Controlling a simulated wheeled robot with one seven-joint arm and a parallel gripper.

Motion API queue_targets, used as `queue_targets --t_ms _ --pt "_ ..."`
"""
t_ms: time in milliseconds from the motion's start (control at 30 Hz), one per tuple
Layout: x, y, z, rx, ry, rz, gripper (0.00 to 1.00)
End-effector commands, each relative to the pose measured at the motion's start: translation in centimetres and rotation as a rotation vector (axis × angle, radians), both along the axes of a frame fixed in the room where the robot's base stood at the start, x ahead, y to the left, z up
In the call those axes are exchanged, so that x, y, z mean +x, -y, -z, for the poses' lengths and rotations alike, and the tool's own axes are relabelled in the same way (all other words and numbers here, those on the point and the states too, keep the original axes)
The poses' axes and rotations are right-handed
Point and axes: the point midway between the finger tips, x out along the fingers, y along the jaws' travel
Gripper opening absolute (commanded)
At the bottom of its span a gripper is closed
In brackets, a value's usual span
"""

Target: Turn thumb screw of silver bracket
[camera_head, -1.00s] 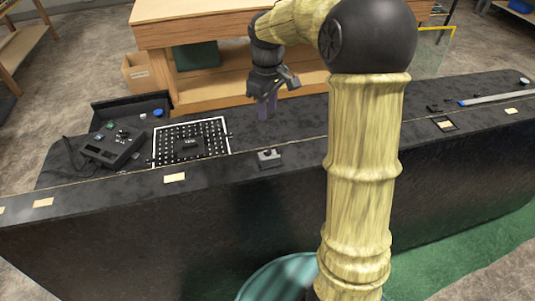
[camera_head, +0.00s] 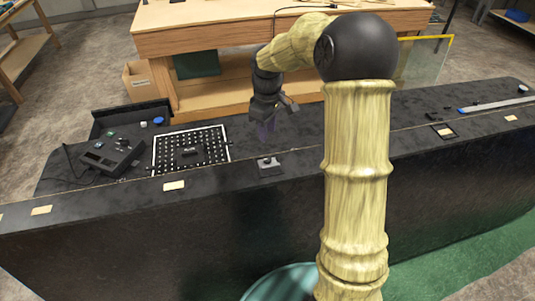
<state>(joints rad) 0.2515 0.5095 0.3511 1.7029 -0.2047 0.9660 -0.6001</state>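A small silver bracket (camera_head: 268,164) stands on a dark square plate near the front edge of the dark countertop (camera_head: 320,150). A small dark knob, which may be its thumb screw (camera_head: 267,158), shows on top of it; details are too small to tell.
Left of the bracket lie a white-bordered perforated board (camera_head: 192,150) and a dark console box (camera_head: 112,155) with a cable. A blue cap (camera_head: 158,121) is behind them. A silver rail (camera_head: 498,104) lies far right. The counter right of the gripper is clear up to my arm.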

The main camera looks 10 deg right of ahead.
Motion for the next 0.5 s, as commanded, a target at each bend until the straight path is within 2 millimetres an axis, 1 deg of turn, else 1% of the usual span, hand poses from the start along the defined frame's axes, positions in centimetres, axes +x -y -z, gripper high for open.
queue_targets --t_ms 33,100,500 --pt "-0.1 0.0 1.0 0.000 -0.004 0.000 0.32" --pt "-0.1 0.0 2.2 -0.001 -0.005 -0.001 0.32" --pt "-0.1 0.0 9.1 -0.001 -0.004 0.000 0.32"
